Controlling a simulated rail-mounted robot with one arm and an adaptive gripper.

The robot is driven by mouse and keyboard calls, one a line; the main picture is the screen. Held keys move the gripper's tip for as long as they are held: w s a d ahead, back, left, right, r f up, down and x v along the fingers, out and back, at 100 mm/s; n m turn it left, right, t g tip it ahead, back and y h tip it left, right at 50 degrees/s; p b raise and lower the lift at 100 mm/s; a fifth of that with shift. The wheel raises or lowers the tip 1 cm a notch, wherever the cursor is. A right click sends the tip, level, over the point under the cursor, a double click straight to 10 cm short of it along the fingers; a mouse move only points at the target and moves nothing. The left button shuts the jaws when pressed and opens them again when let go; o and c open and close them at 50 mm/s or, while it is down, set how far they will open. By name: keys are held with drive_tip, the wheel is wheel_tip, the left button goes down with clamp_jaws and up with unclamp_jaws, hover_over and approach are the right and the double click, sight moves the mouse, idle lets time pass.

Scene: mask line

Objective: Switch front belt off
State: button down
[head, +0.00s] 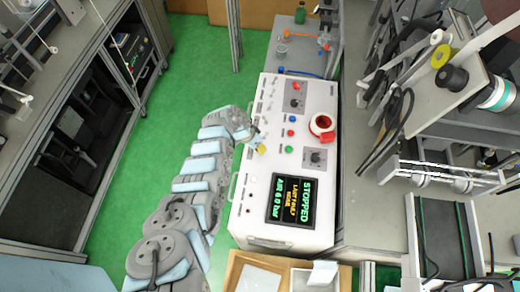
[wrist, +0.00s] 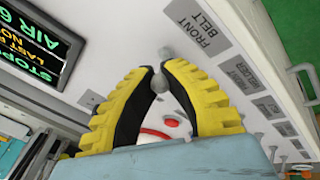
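The white control panel (head: 262,155) stands in the middle of the head view. My gripper (head: 262,146) is at the panel's left edge, by its column of labels and small switches. In the wrist view a FRONT BELT label (wrist: 195,35) sits beside a small grey toggle switch (wrist: 164,55). The yellow and black fingers of my gripper (wrist: 160,74) are drawn close together, with the toggle's rounded lever end between their tips. The exact contact and the lever's on or off position are unclear. The panel screen (head: 291,200) reads STOPPED.
More labels, such as the grey plate (wrist: 237,72), run along the panel edge. A red ring-shaped button (head: 321,124), coloured buttons and black knobs are on the panel. A cardboard box (head: 233,264) lies below it. A conveyor (head: 441,235) is at right. Green floor (head: 190,60) is clear at left.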

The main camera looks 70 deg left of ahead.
drive_tip(key=shift+s+a+t+h+b, duration=0.25)
drive_tip(key=shift+t+h+b, duration=0.55)
drive_tip(key=shift+b, duration=1.95)
drive_tip(key=c, duration=1)
unclamp_jaws()
drive_tip(key=v, duration=1.2)
drive_tip(key=shift+s+d+f, duration=0.1)
drive_tip(key=shift+s+d, duration=0.1)
drive_tip(key=shift+s, duration=0.05)
